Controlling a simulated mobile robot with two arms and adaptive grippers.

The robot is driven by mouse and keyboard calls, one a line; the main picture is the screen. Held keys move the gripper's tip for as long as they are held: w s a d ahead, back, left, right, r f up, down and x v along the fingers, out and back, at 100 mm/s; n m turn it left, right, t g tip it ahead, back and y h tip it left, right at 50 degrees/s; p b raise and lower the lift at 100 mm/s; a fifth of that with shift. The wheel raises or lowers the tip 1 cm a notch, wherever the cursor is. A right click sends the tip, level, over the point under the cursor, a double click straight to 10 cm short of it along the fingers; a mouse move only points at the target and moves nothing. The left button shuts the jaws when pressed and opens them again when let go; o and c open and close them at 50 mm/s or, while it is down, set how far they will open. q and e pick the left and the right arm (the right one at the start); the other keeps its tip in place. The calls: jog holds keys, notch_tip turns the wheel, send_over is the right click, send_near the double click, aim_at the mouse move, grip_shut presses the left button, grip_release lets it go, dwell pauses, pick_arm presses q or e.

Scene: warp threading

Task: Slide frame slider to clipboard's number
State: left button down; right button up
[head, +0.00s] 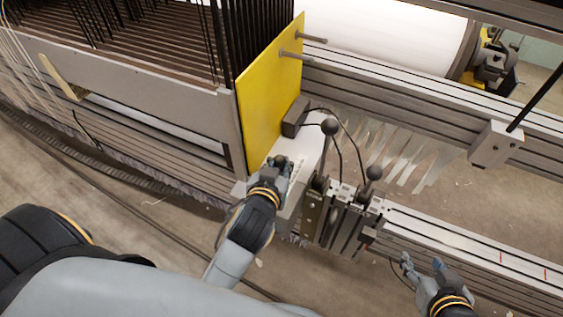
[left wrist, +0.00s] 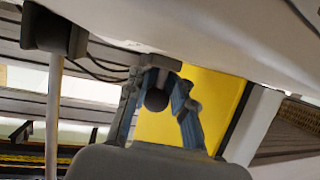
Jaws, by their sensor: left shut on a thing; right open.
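My left gripper (head: 272,172) is at the foot of the yellow end plate (head: 265,95). Its fingers are shut on a dark round knob (left wrist: 157,99), one finger on each side in the left wrist view. The knob's mount is partly hidden. A metal slider block (head: 348,218) with black ball-topped levers (head: 374,173) sits on the lower rail, right of the left gripper. I cannot tell whether the gripped knob belongs to this block. My right gripper (head: 422,268) is open and empty, in front of the lower rail. I see no clipboard or readable number.
The lower rail (head: 450,240) runs right from the block and has red marks. A frame with dark upright rods (head: 150,45) stands at the left. An upper rail (head: 400,95), a white roll (head: 390,30) and hanging strips (head: 405,150) lie behind. Black cables loop near the levers.

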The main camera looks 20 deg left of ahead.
pick_arm(q)
jog(key=c, duration=1.1)
grip_release()
jog(key=shift+r, duration=0.1)
jog(key=shift+v, duration=3.8)
jog(key=shift+d, duration=0.1)
